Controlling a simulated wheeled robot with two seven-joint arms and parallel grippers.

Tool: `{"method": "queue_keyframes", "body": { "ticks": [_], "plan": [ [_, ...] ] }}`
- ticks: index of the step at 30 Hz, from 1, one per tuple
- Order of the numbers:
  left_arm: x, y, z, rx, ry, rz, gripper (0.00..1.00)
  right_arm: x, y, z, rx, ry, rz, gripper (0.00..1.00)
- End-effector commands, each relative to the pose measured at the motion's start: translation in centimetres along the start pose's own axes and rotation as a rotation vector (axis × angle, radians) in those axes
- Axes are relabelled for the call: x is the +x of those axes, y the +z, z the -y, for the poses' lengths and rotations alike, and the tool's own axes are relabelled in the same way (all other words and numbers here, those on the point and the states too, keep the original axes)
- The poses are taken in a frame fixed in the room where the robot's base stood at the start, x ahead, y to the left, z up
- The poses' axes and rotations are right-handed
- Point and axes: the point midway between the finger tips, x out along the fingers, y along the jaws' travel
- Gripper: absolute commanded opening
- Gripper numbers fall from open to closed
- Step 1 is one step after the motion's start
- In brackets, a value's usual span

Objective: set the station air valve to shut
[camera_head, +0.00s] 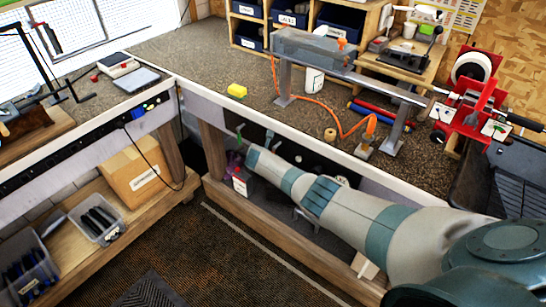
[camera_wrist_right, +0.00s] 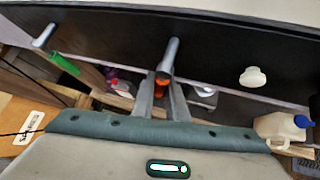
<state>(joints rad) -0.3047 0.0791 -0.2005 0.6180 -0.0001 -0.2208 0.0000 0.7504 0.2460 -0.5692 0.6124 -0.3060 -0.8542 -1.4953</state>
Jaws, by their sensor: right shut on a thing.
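My right gripper (camera_wrist_right: 163,98) is under the front edge of the bench, its two fingers either side of an orange valve handle (camera_wrist_right: 163,79). The gripper is shut on this handle, which sits at the lower end of a grey metal stub (camera_wrist_right: 171,52) on the dark panel below the benchtop. Part of the handle is hidden between the fingers. A green lever (camera_wrist_right: 63,64) hangs below another grey stub (camera_wrist_right: 43,36), apart from the gripper on the left. In the head view my arm reaches in from the right and the fingertips are hard to make out. My left gripper is not in view.
A round white knob (camera_wrist_right: 253,77) is on the panel to the right.

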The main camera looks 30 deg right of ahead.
Motion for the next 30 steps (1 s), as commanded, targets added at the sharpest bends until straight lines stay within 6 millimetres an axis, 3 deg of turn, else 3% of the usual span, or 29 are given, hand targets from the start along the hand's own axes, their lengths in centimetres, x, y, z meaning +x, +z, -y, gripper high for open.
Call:
{"method": "queue_keyframes", "body": {
  "ticks": [9, 28, 29, 30],
  "plan": [
    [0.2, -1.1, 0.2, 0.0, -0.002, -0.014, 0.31, -0.1, -0.1, 0.9, -0.126, -0.129, -0.036, 0.0],
    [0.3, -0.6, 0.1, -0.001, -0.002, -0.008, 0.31, -0.2, -0.1, 1.4, -0.172, -0.173, -0.048, 0.0],
    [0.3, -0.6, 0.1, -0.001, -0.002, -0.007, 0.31, -0.2, -0.1, 1.4, -0.172, -0.173, -0.048, 0.15],
    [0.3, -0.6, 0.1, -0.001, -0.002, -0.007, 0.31, -0.2, -0.1, 1.4, -0.171, -0.173, -0.048, 0.21]
  ]
}}
